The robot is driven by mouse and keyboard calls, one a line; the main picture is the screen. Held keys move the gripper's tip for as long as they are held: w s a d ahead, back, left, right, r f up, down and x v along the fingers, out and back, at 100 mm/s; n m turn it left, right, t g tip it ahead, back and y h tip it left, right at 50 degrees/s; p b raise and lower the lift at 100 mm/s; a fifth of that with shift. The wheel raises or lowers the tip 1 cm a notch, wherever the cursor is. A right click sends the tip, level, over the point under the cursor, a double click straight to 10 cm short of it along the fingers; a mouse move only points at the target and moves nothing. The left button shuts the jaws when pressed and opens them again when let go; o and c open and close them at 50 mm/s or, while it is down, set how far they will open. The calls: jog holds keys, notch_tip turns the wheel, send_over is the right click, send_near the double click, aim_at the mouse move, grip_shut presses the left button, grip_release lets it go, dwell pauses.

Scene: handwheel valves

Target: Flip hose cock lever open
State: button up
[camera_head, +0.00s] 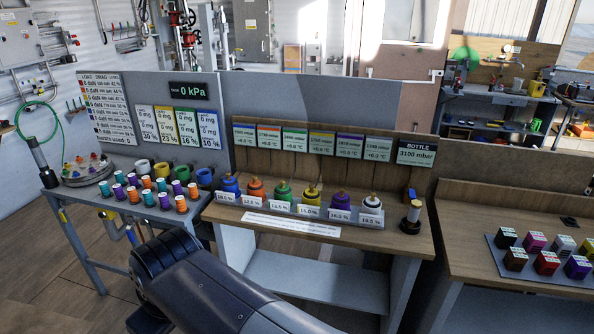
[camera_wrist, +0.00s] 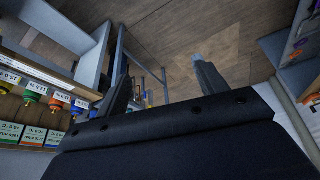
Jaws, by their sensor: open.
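I cannot clearly make out a hose cock lever. In the head view, a small yellow fitting (camera_head: 107,214) with a blue pipe piece (camera_head: 117,232) sits below the front edge of the left table, and may be the hose cock. My dark arm hides the area to its right. My gripper is not seen in the head view. In the wrist view my gripper (camera_wrist: 163,72) is open, its two fingers wide apart with nothing held between them. A small blue and yellow item (camera_wrist: 148,98) shows beyond the fingers, near the left one. Whether it is the same fitting is unclear.
The left table (camera_head: 95,200) bears several coloured cups. The wooden bench (camera_head: 330,232) with a row of coloured bottles (camera_head: 283,191) stands in the middle. Another bench (camera_head: 480,215) with small coloured blocks is at right. Floor (camera_head: 40,265) is open at lower left.

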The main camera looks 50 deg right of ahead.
jog(key=w+d+f+n+b, duration=0.1)
jog(key=w+n, duration=0.1)
jog(key=w, duration=0.1)
jog(key=w+d+f+n+g+y+b, duration=0.1)
jog(key=w+f+n+b, duration=0.1)
jog(key=w, duration=0.2)
jog(key=w+d+f+n+g+b, duration=0.1)
jog(key=w+d+n+b, duration=0.1)
jog(key=w, duration=0.1)
jog(key=shift+w+f+n, duration=0.3)
jog(key=shift+w, duration=0.05)
jog(key=c, duration=0.6)
jog(key=w+d+f+n+y+b, duration=0.1)
jog(key=w+d+f+n, duration=0.1)
jog(key=w, duration=0.1)
jog(key=w+d+f+n+g+b, duration=0.1)
jog(key=w+d+f+n+b, duration=0.1)
jog(key=w+f+n, duration=0.1)
jog(key=w+d+f+n+y+b, duration=0.1)
jog(key=w+d+f+n, duration=0.1)
jog(key=w+f, duration=0.1)
jog(key=shift+w+d+g+y, duration=0.3)
grip_shut()
jog(key=shift+w+d+f+n, duration=0.15)
jog(key=shift+n, duration=0.35)
